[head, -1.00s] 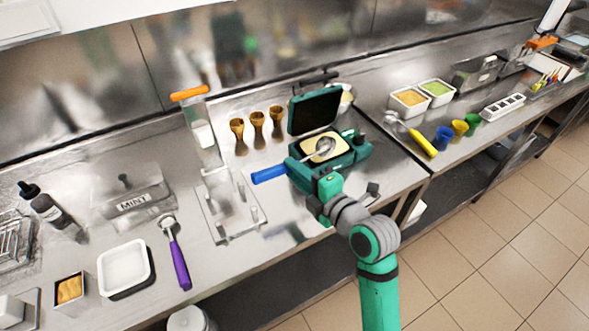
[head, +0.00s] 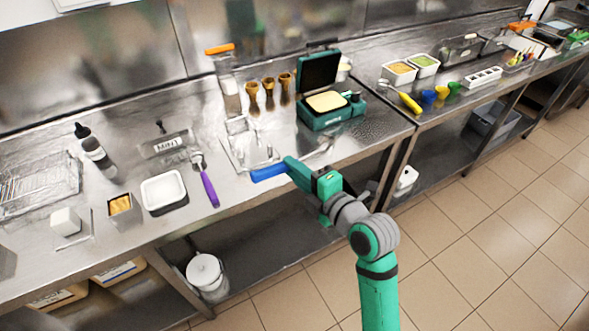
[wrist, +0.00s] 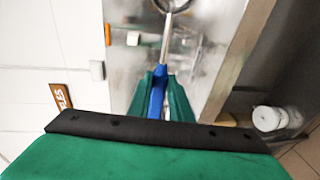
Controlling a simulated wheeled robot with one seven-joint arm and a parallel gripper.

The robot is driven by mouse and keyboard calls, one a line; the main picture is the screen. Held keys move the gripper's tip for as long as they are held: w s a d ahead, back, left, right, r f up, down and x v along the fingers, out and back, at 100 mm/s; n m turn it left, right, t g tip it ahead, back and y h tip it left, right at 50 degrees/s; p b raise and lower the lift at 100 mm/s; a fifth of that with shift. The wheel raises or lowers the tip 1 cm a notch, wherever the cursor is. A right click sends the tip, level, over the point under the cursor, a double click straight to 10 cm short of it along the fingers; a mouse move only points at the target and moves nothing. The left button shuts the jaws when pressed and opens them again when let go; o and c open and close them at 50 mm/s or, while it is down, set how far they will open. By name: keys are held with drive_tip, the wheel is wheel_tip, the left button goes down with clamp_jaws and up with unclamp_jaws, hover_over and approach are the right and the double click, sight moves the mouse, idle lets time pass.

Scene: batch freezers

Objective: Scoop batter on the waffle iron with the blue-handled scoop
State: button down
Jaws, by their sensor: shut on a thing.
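The waffle iron (head: 334,118) is teal and stands open at the back of the counter, with pale yellow batter (head: 327,101) on its lower plate. My gripper (head: 290,168) is in front of the counter's front edge, apart from the iron. It is shut on the blue handle of the scoop (head: 268,173). In the wrist view the blue handle (wrist: 158,92) sits between the green fingers, and the metal shaft runs up to a round bowl (wrist: 171,4) cut by the top edge. Whether the bowl holds anything cannot be told.
Waffle cones (head: 269,92) in a holder stand left of the iron. A purple-handled scoop (head: 209,188) and a white tub (head: 163,191) lie at left. The counter front near my gripper is mostly clear.

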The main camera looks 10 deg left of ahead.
drive_tip(key=d+f+m+t+h, duration=0.1)
drive_tip(key=d+f+m+h, duration=0.1)
drive_tip(key=f, duration=1)
drive_tip(key=s+d+f+m+t+h, duration=0.1)
drive_tip(key=f+h, duration=0.4)
drive_tip(key=f, duration=0.8)
drive_tip(key=s+d+f+m+t+h, duration=0.1)
drive_tip(key=d+f+m+t+h, duration=0.1)
drive_tip(key=f, duration=1)
drive_tip(key=shift+s+d+f+m+h, duration=0.15)
drive_tip(key=shift+d+f+m+h, duration=0.3)
drive_tip(key=shift+m+h, duration=0.95)
drive_tip(key=shift+d+r+m+y, duration=0.1)
drive_tip(key=shift+r+m+y, duration=0.15)
drive_tip(key=shift+m+y, duration=0.15)
